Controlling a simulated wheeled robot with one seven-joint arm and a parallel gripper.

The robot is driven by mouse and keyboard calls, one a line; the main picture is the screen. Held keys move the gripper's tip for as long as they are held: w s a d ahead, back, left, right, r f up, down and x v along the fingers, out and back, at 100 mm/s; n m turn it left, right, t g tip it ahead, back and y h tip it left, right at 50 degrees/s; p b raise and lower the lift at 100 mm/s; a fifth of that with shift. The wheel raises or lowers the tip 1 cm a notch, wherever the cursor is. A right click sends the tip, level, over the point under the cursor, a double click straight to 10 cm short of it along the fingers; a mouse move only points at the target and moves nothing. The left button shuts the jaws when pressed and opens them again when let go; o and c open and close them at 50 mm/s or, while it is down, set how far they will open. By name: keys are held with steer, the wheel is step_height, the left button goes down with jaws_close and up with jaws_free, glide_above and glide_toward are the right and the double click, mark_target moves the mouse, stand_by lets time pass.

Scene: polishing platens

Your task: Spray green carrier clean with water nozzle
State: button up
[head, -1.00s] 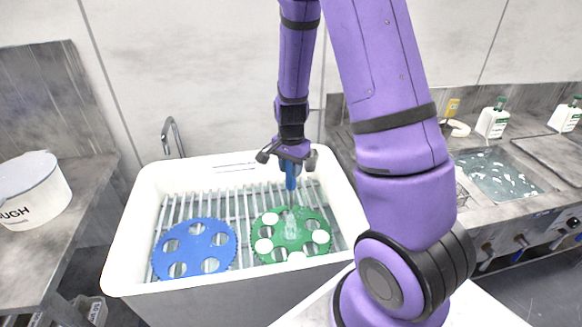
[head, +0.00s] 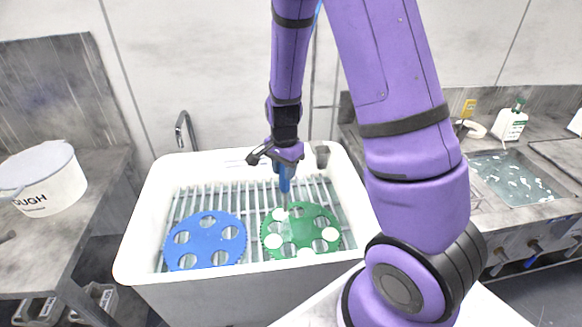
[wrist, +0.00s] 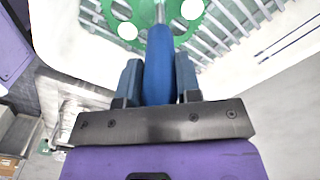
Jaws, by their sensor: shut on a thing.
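The green carrier (head: 296,232), a toothed disc with round openings, lies flat on the sink's rack at the right. Several of its round spots look white; others show the rack. My gripper (head: 284,180) is shut on the blue water nozzle (head: 285,184), which points down above the carrier's upper left part. In the wrist view, the gripper (wrist: 158,80) has its two blue fingers on either side of the nozzle (wrist: 159,50). A pale streak of water runs from the nozzle's tip towards the green carrier (wrist: 178,38). Where it lands is unclear.
A blue carrier (head: 205,242) lies left of the green one in the white sink (head: 140,240). A tap (head: 184,128) stands behind the sink. A white pot (head: 45,185) is on the left counter. A water-filled basin (head: 510,180) and a bottle (head: 511,124) are at the right.

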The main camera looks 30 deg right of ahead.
steer(key=shift+w+a, duration=0.2)
steer(key=shift+a, duration=0.95)
steer(key=shift+w+a, duration=0.15)
steer(key=shift+a, duration=1)
